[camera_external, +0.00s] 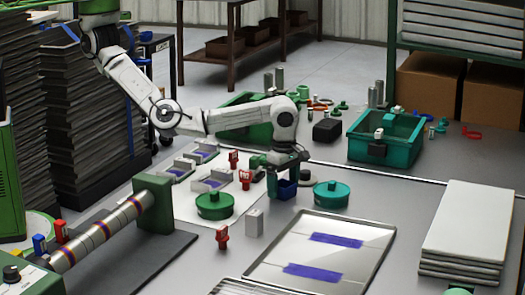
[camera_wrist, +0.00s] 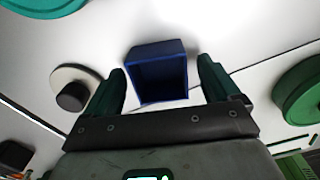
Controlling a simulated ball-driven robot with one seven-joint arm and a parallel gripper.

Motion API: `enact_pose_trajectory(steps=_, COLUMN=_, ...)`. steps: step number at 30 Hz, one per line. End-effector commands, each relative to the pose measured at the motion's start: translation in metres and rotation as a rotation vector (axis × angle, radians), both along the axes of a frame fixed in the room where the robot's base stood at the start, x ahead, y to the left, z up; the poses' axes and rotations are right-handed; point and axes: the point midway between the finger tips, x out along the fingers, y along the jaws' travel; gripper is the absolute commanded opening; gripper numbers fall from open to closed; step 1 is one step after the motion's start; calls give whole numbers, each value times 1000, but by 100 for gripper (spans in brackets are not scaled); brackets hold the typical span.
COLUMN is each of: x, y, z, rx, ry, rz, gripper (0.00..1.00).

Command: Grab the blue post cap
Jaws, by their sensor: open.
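The blue post cap (camera_external: 286,189) is a small square, hollow piece on the work surface, directly below my gripper (camera_external: 287,166). In the wrist view the blue post cap (camera_wrist: 158,74) shows its open side and lies between and slightly beyond the two dark green fingers of my gripper (camera_wrist: 160,78). The fingers are spread, with a visible gap on each side of the cap. Whether a finger touches it cannot be told from the external view.
A teal round lid (camera_external: 331,194) stands close right of the cap and a green round one (camera_external: 215,205) to the left. A grey block (camera_external: 254,223) and red clips (camera_external: 222,237) stand nearby. A metal tray (camera_external: 268,272) lies in front, a teal bin (camera_external: 414,147) behind.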

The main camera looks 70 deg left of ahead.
Motion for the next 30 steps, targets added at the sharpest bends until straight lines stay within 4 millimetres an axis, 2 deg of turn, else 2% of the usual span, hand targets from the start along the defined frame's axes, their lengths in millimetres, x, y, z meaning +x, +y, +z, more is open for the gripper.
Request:
enact_pose_trajectory(steps=7, x=0, y=0, z=-2, rx=0, ry=-1, rz=-1, gripper=89)
enact_pose_trajectory(steps=24, x=0, y=0, z=-2, rx=-1, ry=0, rz=-1, gripper=36)
enact_pose_trajectory(steps=30, x=0, y=0, z=-1, rx=-1, ry=0, rz=-1, gripper=34)
